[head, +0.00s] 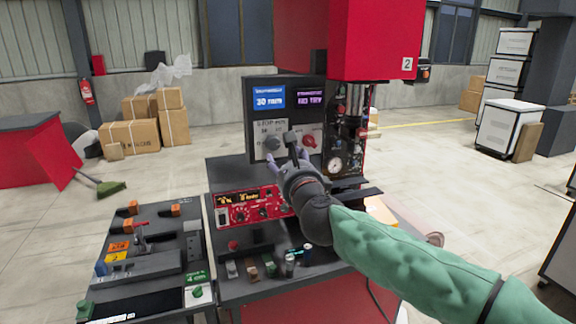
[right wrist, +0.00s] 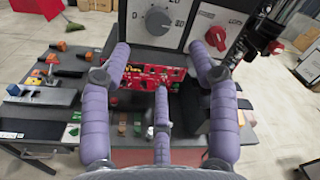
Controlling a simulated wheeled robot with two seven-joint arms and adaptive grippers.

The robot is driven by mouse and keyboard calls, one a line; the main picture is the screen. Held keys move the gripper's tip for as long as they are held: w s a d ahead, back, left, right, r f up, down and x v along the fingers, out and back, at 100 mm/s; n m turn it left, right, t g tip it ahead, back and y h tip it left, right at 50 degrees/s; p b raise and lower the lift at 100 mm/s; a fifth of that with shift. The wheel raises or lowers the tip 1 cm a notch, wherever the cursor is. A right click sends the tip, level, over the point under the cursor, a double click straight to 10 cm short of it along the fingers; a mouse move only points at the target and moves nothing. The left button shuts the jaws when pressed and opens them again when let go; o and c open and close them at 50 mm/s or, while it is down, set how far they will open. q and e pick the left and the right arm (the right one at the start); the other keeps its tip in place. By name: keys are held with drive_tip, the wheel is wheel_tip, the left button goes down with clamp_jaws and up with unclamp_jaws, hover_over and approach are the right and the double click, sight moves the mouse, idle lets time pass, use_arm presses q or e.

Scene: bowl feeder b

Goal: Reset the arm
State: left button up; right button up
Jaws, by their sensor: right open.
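My right arm in its green sleeve reaches in from the right in the head view. Its gripper (head: 288,150) is in front of the lower part of the dark control box (head: 250,108). In the right wrist view its purple fingers (right wrist: 160,70) are spread, with nothing between them. A grey knob (right wrist: 158,20) on a numbered dial lies beyond the fingers, and a red knob (right wrist: 216,38) is right of it. The grey knob (head: 271,143) and red knob (head: 309,141) also show in the head view. My left gripper is not in view.
A red panel (head: 240,209) with small knobs lies below the box. Small blocks and cylinders (head: 270,268) stand on the bench front. A lower table (head: 150,225) with switches stands left. A pressure gauge (head: 335,164) is right of the box. Open floor lies behind.

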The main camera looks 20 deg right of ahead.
drive_tip(key=shift+s, duration=0.65)
drive_tip(key=w+a+f+n+g+y, duration=0.15)
drive_tip(key=f+n, duration=0.25)
drive_tip(key=f, duration=0.8)
drive_tip(key=w+a+f+n+g, duration=0.1)
drive_tip(key=f+n+g, duration=0.25)
drive_tip(key=f, duration=0.85)
drive_tip(key=w+a+f+n+g, duration=0.15)
drive_tip(key=f+n, duration=0.25)
drive_tip(key=f, duration=0.8)
drive_tip(key=s+a+f+n+g+y, duration=0.1)
drive_tip(key=s+f+n+g, duration=0.3)
drive_tip(key=f, duration=0.6)
drive_tip(key=s+a+f+n, duration=0.15)
drive_tip(key=s+f, duration=0.35)
drive_tip(key=f, duration=0.5)
drive_tip(key=s+a+f+n+g, duration=0.1)
drive_tip(key=s+f+n+g, duration=0.1)
drive_tip(key=s+f, duration=0.3)
drive_tip(key=s+a+f+n+g+y, duration=0.1)
drive_tip(key=s+f, duration=0.5)
drive_tip(key=s, duration=0.6)
drive_tip(key=s+a+f+n+g+y, duration=0.1)
drive_tip(key=s+f+n+g, duration=0.3)
drive_tip(key=s, duration=0.4)
drive_tip(key=shift+s+a+f+n, duration=0.15)
drive_tip(key=shift+a+f+n, duration=0.2)
drive_tip(key=shift+f+n, duration=0.35)
drive_tip(key=shift+y, duration=0.25)
